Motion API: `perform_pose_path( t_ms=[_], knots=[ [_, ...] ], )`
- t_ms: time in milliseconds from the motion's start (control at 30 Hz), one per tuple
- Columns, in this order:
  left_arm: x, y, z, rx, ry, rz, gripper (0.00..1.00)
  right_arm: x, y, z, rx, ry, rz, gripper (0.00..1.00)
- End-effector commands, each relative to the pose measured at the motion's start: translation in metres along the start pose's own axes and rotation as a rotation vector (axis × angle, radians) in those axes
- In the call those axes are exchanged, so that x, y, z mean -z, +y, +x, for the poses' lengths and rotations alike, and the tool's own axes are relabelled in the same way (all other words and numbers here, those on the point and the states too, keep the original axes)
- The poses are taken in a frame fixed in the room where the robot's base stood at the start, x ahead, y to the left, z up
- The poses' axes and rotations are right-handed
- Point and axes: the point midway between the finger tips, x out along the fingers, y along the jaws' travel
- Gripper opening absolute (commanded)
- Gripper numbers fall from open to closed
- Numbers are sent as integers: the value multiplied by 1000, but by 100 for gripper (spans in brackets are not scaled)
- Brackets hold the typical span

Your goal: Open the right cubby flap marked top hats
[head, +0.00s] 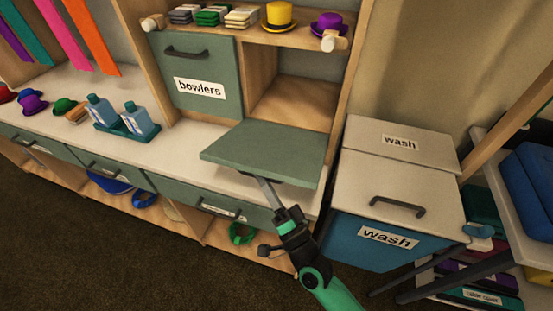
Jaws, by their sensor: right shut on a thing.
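The right cubby flap (267,150) is a grey-green panel swung down to about level, sticking out below its open cubby (296,100). Its outer face points down, so any top hats marking is hidden. My right gripper (267,187) reaches up from below and is shut on the flap's handle, which is mostly hidden beneath the panel. The cubby looks empty where I can see into it. My left gripper is not in view.
The bowlers flap (205,70) beside it is shut. Bottles in a teal tray (141,131) stand on the counter to the left. A wash bin (390,208) stands close on the right. Hats, including a yellow one (280,16), sit on the shelf above.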

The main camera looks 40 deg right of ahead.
Motion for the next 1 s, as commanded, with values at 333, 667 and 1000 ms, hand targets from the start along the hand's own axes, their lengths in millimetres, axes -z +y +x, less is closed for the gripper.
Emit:
perform_pose_path(
  t_ms=[333, 667, 1000],
  knots=[
    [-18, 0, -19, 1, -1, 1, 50, -12, 28, -14, -3, 18, 2, 0],
    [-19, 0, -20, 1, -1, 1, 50, -12, 29, -14, 0, 20, 3, 0],
    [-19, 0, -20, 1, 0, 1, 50, -12, 28, -14, 2, 18, 3, 41]
  ],
)
